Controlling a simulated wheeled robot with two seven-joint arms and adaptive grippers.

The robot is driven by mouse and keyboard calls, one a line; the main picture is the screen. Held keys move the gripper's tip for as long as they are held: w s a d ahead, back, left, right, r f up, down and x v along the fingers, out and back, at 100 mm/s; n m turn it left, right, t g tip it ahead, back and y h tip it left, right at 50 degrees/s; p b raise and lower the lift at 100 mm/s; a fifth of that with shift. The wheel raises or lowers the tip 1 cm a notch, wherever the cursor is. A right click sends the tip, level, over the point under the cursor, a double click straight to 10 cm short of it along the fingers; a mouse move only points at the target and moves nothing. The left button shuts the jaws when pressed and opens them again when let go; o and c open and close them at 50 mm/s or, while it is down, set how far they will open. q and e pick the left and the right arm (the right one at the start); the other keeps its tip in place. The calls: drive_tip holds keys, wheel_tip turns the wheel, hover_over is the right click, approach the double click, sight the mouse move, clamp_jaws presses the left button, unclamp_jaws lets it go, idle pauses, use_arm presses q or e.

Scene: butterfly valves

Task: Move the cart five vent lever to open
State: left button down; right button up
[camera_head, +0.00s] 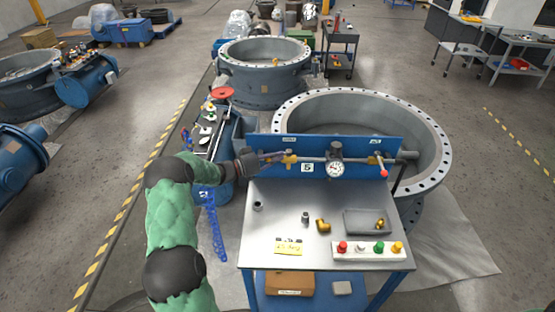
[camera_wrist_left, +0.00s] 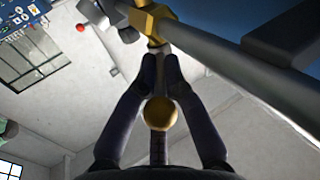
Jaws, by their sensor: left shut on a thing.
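The cart numbered five (camera_head: 308,168) has a blue back panel with a grey pipe across it. A brass valve (camera_head: 290,159) sits on the pipe's left part; it also shows in the left wrist view (camera_wrist_left: 150,22). My left gripper (camera_head: 272,156) reaches it from the left and, in the left wrist view (camera_wrist_left: 161,62), its fingers are shut on the vent lever. The lever is mostly hidden between the fingers; a round brass-coloured end (camera_wrist_left: 160,113) shows between them. My right gripper is in neither view.
A gauge (camera_head: 336,169) and a red-tipped lever (camera_head: 383,172) are further right on the pipe. The cart top holds small fittings, a grey tray (camera_head: 356,229) and a button strip (camera_head: 368,251). A large flanged valve body (camera_head: 435,140) stands behind.

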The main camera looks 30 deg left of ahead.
use_arm(q)
drive_tip(key=shift+w+a+m+g+h, duration=0.1)
drive_tip(key=shift+a+m+g+h, duration=0.25)
drive_tip(key=shift+h, duration=0.35)
drive_tip(key=c, duration=1.3)
unclamp_jaws()
drive_tip(key=shift+c, duration=0.2)
drive_tip(key=v, duration=1.2)
